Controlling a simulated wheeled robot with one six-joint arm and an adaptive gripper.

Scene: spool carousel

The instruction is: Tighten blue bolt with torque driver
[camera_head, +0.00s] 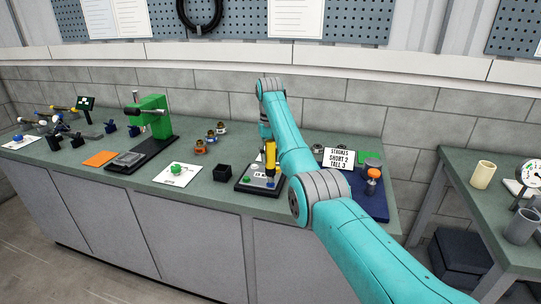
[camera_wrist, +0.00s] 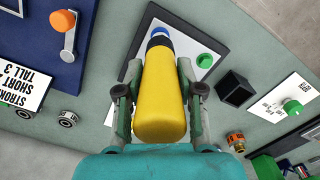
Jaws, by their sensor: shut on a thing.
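My gripper (camera_wrist: 158,68) is shut on the yellow torque driver (camera_wrist: 161,100), with a finger on each side of its body. The driver also shows in the head view (camera_head: 270,155), standing roughly upright with its dark nose down. The blue bolt (camera_wrist: 160,33) shows just past the nose in the wrist view, and below the driver in the head view (camera_head: 270,184). I cannot tell whether nose and bolt touch. A green bolt (camera_wrist: 204,61) stands beside it on the same dark-edged plate (camera_head: 243,188).
A black open box (camera_head: 222,172) and a white card with a green knob (camera_head: 176,171) stand left of the plate. A blue panel with an orange knob (camera_wrist: 63,21) and a sign (camera_head: 339,158) stand right.

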